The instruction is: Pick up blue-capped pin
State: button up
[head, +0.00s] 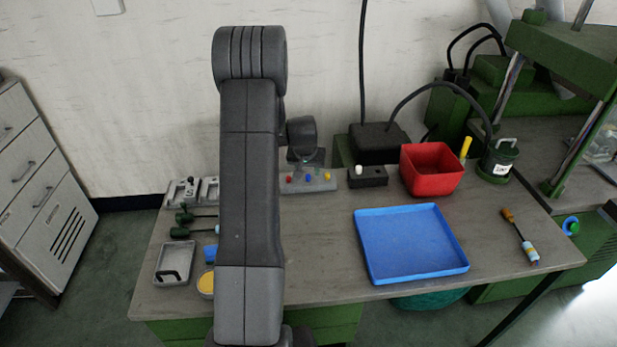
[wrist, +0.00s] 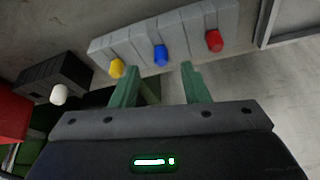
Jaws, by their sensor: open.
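The blue-capped pin (wrist: 161,55) sits in a grey holder block (wrist: 135,45), between a yellow-capped pin (wrist: 116,68) and a red-capped pin (wrist: 214,40) in the wrist view. In the head view the blue cap (head: 308,178) shows on the same block (head: 322,187) at the back of the bench. My gripper (wrist: 158,73) is open and empty. Its two green fingers point at the block, with the blue cap in line with the gap between them. I cannot tell how far the fingertips are from the cap. In the head view my arm hides the fingers.
A black block with a white-capped pin (head: 359,170) stands right of the holder, beside a red bin (head: 432,183). A blue tray (head: 409,271) lies in front. Grey fixtures (head: 184,192) and a grey tray (head: 166,277) are at left. The wall rises close behind.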

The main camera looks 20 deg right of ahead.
aim_at(308, 175)
jog(key=shift+x, duration=1.55)
jog(key=shift+s+a, duration=0.1)
jog(key=shift+a, duration=0.05)
jog(key=shift+c, duration=0.4)
grip_shut()
jog(key=shift+r, duration=0.1)
